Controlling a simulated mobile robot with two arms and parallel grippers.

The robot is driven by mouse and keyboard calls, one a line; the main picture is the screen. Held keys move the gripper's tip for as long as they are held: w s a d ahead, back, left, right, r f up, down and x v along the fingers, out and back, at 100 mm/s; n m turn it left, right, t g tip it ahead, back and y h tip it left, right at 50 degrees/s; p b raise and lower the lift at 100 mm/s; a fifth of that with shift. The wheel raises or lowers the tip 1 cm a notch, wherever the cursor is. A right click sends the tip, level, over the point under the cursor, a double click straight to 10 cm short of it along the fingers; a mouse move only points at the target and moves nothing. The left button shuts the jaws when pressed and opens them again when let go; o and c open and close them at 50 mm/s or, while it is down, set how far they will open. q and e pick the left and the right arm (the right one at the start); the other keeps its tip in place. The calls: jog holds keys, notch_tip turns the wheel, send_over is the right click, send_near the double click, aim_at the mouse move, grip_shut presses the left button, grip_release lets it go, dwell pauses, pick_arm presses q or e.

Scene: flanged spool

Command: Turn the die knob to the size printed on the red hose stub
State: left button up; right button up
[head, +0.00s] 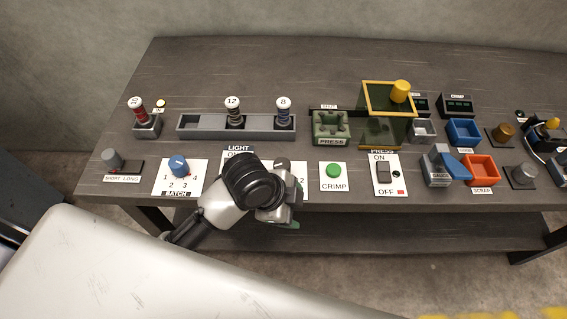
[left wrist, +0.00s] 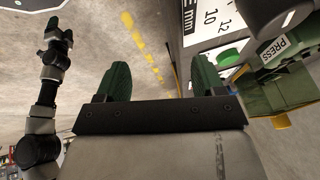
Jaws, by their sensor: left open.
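The red hose stub (head: 137,112) stands upright in a grey holder at the left of the bench; its white cap carries a number I cannot read for certain. The grey die knob (head: 283,163) sits on a white dial plate (head: 299,173), largely hidden behind my left gripper (head: 290,209). In the left wrist view the plate (left wrist: 207,22) shows "mm", 10 and 12, and part of the knob (left wrist: 283,14) shows at the top edge. My left gripper (left wrist: 161,80) is open and empty, apart from the knob. My right gripper (left wrist: 57,28) shows small there, its jaws unclear.
Stubs capped 12 (head: 232,103) and 8 (head: 284,103) stand in a grey rack (head: 207,124). The blue batch knob (head: 178,165) is left of my arm. The green crimp button (head: 334,170) and press switch (head: 383,172) are to the right, with the green press block (head: 331,127) behind.

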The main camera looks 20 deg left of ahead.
aim_at(282, 163)
pick_arm(q)
jog(key=w+r+m, duration=0.1)
jog(key=m, duration=0.3)
jog(key=w+d+r+m+g, duration=0.1)
jog(key=w+r+m, duration=0.1)
jog(key=m, duration=0.2)
jog(key=w+r+m+y, duration=0.1)
jog(key=w+m, duration=0.1)
jog(key=m, duration=0.2)
jog(key=shift+w+d+r+g, duration=0.1)
jog(key=shift+d+r+g, duration=0.1)
jog(key=shift+g, duration=0.2)
jog(key=w+a+r+m+g+y, duration=0.1)
jog(key=w+a+r+m+y, duration=0.4)
jog(key=m, duration=0.4)
jog(key=shift+h, duration=0.7)
jog(key=f, duration=0.3)
jog(key=a+f, duration=0.1)
jog(key=f, duration=0.6)
jog(key=shift+s+a+f, duration=0.15)
jog(key=shift+a+f, duration=0.1)
jog(key=shift+r, duration=0.1)
jog(key=c, duration=0.9)
